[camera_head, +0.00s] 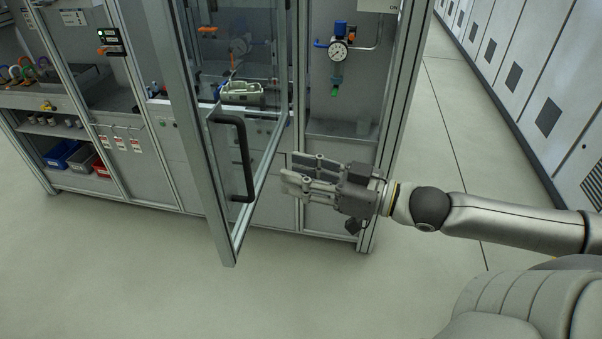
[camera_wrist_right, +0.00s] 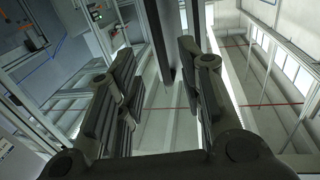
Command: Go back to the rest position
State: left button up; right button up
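My right gripper (camera_head: 292,172) reaches in from the right in the head view, in front of the cabinet. Its fingers point left toward the glass door (camera_head: 228,240), which stands open toward me. The black door handle (camera_head: 240,160) is left of the fingertips, with a visible gap between them. In the right wrist view the fingers of the same gripper (camera_wrist_right: 157,56) are wide apart, with nothing held between them. A dark upright bar shows beyond them at the top. My left gripper is not in view.
The framed cabinet (camera_head: 170,178) holds a metal part (camera_head: 241,93) behind the glass and a pressure gauge (camera_head: 338,50) in the right bay. Coloured bins (camera_head: 62,154) sit low at the left. Grey lockers (camera_head: 535,85) line the right. The floor (camera_head: 130,270) in front is clear.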

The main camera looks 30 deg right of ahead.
dwell(0.3)
